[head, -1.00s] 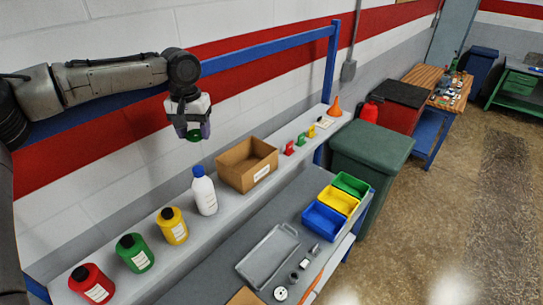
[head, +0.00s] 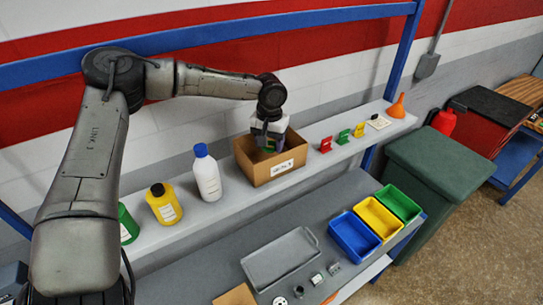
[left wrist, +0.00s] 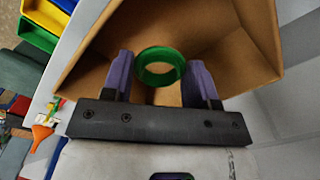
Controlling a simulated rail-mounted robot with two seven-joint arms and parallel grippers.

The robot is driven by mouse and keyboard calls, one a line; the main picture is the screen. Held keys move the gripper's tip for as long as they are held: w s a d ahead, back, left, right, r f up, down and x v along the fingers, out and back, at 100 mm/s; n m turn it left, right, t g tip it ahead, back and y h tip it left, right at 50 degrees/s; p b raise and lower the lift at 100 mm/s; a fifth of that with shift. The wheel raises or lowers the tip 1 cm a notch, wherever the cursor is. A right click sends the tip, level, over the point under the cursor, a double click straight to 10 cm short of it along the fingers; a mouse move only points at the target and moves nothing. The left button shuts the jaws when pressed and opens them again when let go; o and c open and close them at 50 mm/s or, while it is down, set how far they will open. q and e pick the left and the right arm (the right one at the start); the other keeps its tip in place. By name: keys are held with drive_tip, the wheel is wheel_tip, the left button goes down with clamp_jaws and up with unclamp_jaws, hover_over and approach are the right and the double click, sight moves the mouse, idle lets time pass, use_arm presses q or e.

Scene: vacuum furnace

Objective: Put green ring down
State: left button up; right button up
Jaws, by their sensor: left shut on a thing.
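The green ring (left wrist: 145,75) is between the two purple fingers of my left gripper (left wrist: 160,80) in the left wrist view. The gripper is shut on it. In the head view my left gripper (head: 267,146) is at the open cardboard box (head: 283,170) on the shelf, with its fingers down at the box opening. A small green part of the ring (head: 267,150) shows there. The box walls (left wrist: 245,35) surround the ring in the left wrist view. I cannot tell whether the ring touches the box floor. My right gripper is not in view.
A white bottle with a blue cap (head: 207,175) and a yellow bottle (head: 163,204) stand left of the box. Red, green and yellow small stands (head: 343,137) are to its right. A grey tray (head: 281,257) and blue, yellow and green bins (head: 354,236) are on the lower bench.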

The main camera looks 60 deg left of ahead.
use_arm(q)
drive_tip(key=shift+f+p, duration=0.45)
drive_tip(key=shift+f, duration=2.15)
drive_tip(key=shift+f, duration=0.1)
drive_tip(key=o, duration=0.4)
drive_tip(key=shift+f, duration=0.1)
drive_tip(key=o, duration=0.5)
